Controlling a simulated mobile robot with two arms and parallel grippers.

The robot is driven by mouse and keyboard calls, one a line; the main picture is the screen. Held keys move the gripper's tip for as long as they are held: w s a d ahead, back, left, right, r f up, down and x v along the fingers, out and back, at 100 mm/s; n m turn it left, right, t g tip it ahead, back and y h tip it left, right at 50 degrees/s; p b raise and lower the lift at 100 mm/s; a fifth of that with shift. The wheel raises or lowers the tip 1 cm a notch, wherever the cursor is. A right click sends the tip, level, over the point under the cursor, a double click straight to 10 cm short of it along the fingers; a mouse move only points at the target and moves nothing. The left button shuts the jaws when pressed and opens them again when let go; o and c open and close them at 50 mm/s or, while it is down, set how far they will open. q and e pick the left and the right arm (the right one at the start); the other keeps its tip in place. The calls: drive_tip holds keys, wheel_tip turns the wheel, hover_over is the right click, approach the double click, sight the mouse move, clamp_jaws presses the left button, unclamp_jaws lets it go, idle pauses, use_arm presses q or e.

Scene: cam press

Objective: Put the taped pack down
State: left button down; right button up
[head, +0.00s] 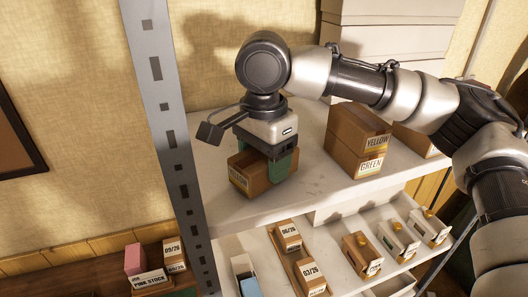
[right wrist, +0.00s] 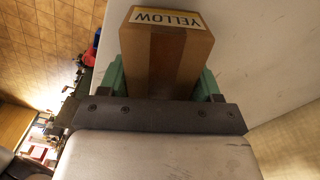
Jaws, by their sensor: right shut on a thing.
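The taped pack is a brown box (head: 250,178) with a tape band and a label reading YELLOW. My right gripper (head: 283,167) points down with its green-padded fingers shut on the pack's sides. In the right wrist view the pack (right wrist: 165,60) sits between the green fingers, label end outward. The pack is at the left end of the white upper shelf (head: 310,185), close to its surface. I cannot tell whether its underside touches, as the contact is hard to see. My left gripper is not in view.
A brown YELLOW box (head: 358,130) stands on a GREEN box (head: 355,162) further right on the shelf, with another box (head: 415,140) beyond. A grey perforated upright (head: 165,130) stands just left. Shelf between pack and stack is clear.

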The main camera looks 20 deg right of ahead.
drive_tip(key=shift+f, duration=0.4)
drive_tip(key=shift+s+f, duration=0.1)
drive_tip(key=o, duration=1.2)
drive_tip(key=shift+c, duration=0.2)
wheel_tip(320, 180, up, 7)
drive_tip(key=b, duration=0.2)
drive_tip(key=shift+b, duration=0.3)
drive_tip(key=shift+r, duration=0.35)
